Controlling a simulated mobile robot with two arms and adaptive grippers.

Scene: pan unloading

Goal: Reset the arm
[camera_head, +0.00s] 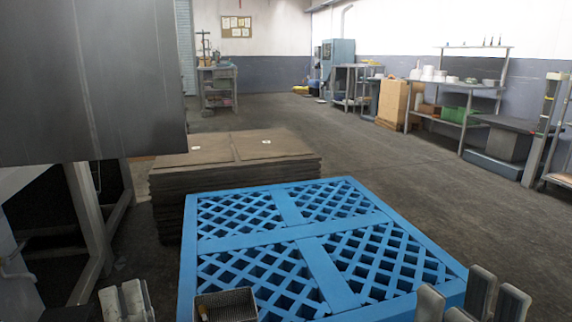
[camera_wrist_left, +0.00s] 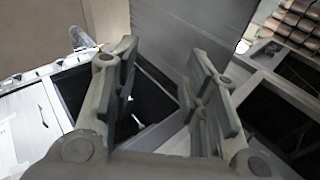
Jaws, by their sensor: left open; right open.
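My left gripper (camera_head: 126,300) shows at the bottom left of the head view, left of the blue pallet. In the left wrist view the same gripper (camera_wrist_left: 158,75) has its two fingers spread apart with nothing between them. Behind the fingers are a grey panel and a dark opening. My right gripper (camera_head: 470,300) is at the bottom right of the head view, in front of the pallet's right corner. Its fingers are apart and I see nothing held. The lower parts of both arms are cut off by the frame.
A blue lattice pallet (camera_head: 247,241) fills the centre front, with a small mesh basket (camera_head: 226,305) at its near edge. A stack of brown sheets (camera_head: 235,147) stands behind it. A large grey panel (camera_head: 90,80) blocks the upper left. Open floor (camera_head: 400,165) lies right.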

